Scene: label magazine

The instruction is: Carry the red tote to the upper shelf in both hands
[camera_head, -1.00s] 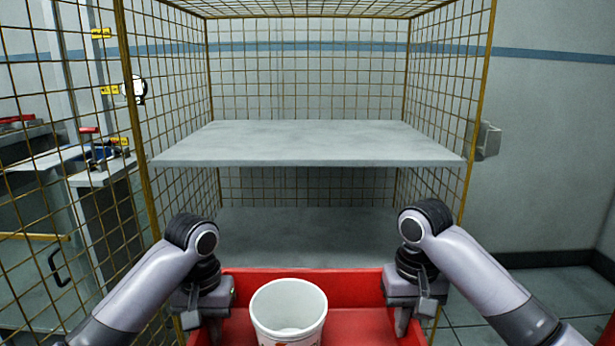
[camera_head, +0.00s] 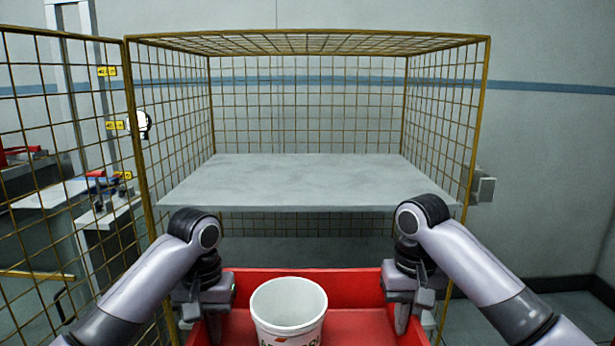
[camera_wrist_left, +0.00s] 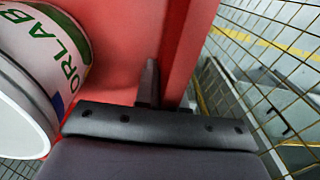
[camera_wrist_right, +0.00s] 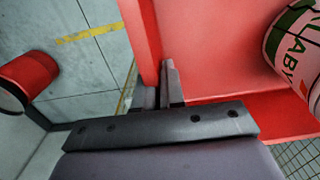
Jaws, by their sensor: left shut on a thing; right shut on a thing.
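The red tote (camera_head: 350,283) is at the bottom centre of the head view, in front of the cage, and a white tub (camera_head: 288,310) with printed lettering stands in it. My left gripper (camera_head: 212,318) is shut on the tote's left wall, which also shows in the left wrist view (camera_wrist_left: 190,45). My right gripper (camera_head: 404,312) is shut on its right wall, seen in the right wrist view (camera_wrist_right: 141,35). The tote looks about level; its near side is out of view. The grey upper shelf (camera_head: 310,182) is beyond the tote and looks empty.
A yellow wire-mesh cage (camera_head: 309,105) encloses the shelves at back, sides and top. The lower shelf (camera_head: 300,250) is mostly hidden. An open mesh panel (camera_head: 62,160) stands at left. A red cylindrical object (camera_wrist_right: 28,75) shows in the right wrist view.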

